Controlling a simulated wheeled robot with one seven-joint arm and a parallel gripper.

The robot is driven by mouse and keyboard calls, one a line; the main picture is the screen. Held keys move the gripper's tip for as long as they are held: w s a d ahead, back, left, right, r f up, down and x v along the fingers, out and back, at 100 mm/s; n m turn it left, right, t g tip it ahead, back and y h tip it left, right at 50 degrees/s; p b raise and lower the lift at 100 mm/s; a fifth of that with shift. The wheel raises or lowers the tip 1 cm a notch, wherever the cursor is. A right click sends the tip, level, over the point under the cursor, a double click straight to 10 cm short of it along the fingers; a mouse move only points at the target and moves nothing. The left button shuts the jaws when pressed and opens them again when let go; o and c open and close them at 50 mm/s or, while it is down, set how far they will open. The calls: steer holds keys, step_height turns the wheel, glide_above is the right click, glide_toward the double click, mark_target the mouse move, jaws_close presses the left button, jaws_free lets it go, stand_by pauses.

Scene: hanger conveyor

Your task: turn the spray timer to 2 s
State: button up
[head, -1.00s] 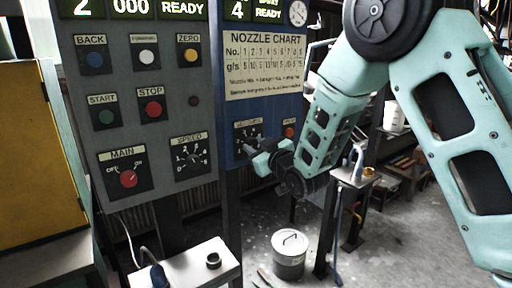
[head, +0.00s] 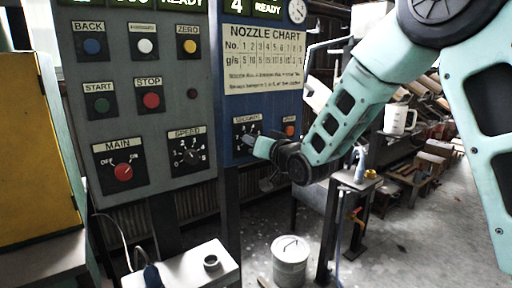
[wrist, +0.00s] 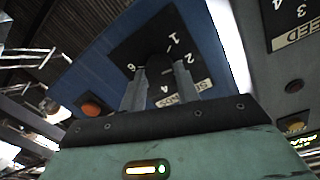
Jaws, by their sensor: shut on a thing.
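The spray timer is a black dial plate (head: 241,129) marked SECONDS, low on the blue panel. In the wrist view its plate (wrist: 180,27) appears turned round, with the numbers 1, 2, 4 and 6 readable around a dark knob (wrist: 158,64). My gripper (head: 254,141) reaches it from the right in the head view. In the wrist view the two fingers of my gripper (wrist: 160,80) stand on either side of the knob and are shut on it. The fingers hide part of the plate, and I cannot tell which number the knob points at.
An orange button (head: 290,130) sits beside the timer. The grey panel to the left carries the SPEED knob (head: 191,155), the red MAIN switch (head: 123,171) and several push buttons. The nozzle chart (head: 262,62) is above. A lidded can (head: 290,262) stands on the floor below.

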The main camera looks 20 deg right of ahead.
steer(key=shift+m, duration=0.6)
steer(key=o, duration=1)
steer(key=shift+c, duration=0.2)
steer(key=b+v, duration=1)
steer(key=v, duration=0.7)
steer(key=shift+s, duration=0.15)
